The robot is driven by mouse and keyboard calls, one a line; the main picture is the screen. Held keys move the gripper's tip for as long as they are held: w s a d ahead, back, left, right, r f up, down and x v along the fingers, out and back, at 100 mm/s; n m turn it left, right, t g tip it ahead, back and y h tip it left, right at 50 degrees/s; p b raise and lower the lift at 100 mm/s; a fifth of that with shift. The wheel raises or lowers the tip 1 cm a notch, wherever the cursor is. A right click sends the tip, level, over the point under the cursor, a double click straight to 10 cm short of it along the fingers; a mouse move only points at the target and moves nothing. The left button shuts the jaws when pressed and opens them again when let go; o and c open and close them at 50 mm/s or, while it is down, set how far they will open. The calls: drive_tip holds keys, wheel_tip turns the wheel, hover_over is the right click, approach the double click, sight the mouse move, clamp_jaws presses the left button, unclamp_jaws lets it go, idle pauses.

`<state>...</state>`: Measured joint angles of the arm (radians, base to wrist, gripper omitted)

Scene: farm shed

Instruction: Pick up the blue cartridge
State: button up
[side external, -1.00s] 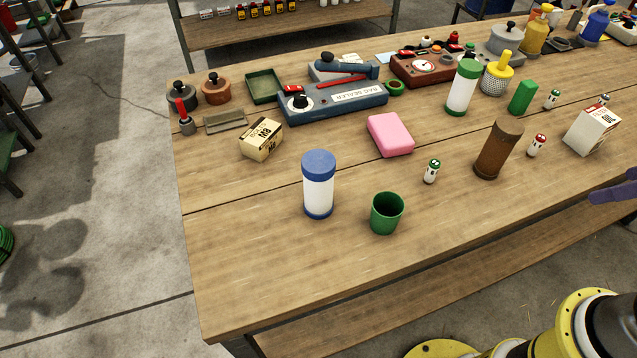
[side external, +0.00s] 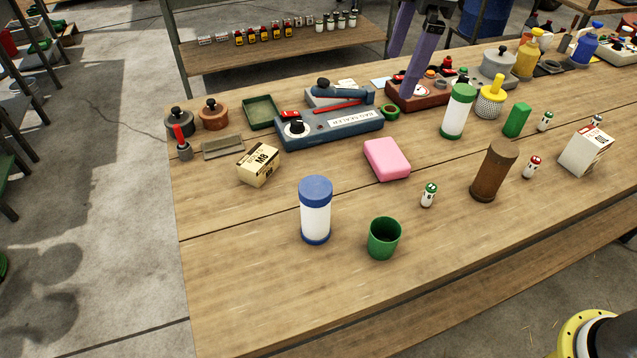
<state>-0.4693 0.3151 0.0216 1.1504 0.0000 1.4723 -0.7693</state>
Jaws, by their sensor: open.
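The blue cartridge (side external: 315,212), a white cylinder with blue caps at both ends, stands upright on the near left part of the wooden table. Nothing hides it. My gripper (side external: 405,75) shows at the top of the side external view as two purple fingers pointing down, spread apart with nothing seen between them. It hangs in front of the red-brown device, well behind and to the right of the blue cartridge, and does not touch it.
A green cup (side external: 384,238) stands close right of the cartridge. A pink block (side external: 387,158) and an M8 box (side external: 259,165) lie behind it. A green-capped cylinder (side external: 457,112) and a brown cylinder (side external: 495,172) stand farther right. The table's near left corner is clear.

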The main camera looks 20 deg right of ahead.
drive_tip(key=w+a+f+n, duration=0.1)
drive_tip(key=w+a+f, duration=0.1)
drive_tip(key=a+f, duration=0.5)
drive_tip(key=n+g+h, duration=0.1)
drive_tip(key=n+g, duration=0.1)
hover_over(312, 189)
wheel_tip(312, 189, down, 6)
drive_tip(key=shift+r, duration=0.1)
wheel_tip(312, 189, down, 8)
drive_tip(key=shift+r, duration=0.2)
drive_tip(key=shift+w+d+f, duration=0.1)
drive_tip(key=shift+d+f, duration=0.05)
drive_tip(key=shift+f, duration=1.25)
drive_tip(key=shift+d+f, duration=0.15)
drive_tip(key=shift+f, duration=1.25)
drive_tip(key=shift+r, duration=0.1)
drive_tip(key=c, duration=1.5)
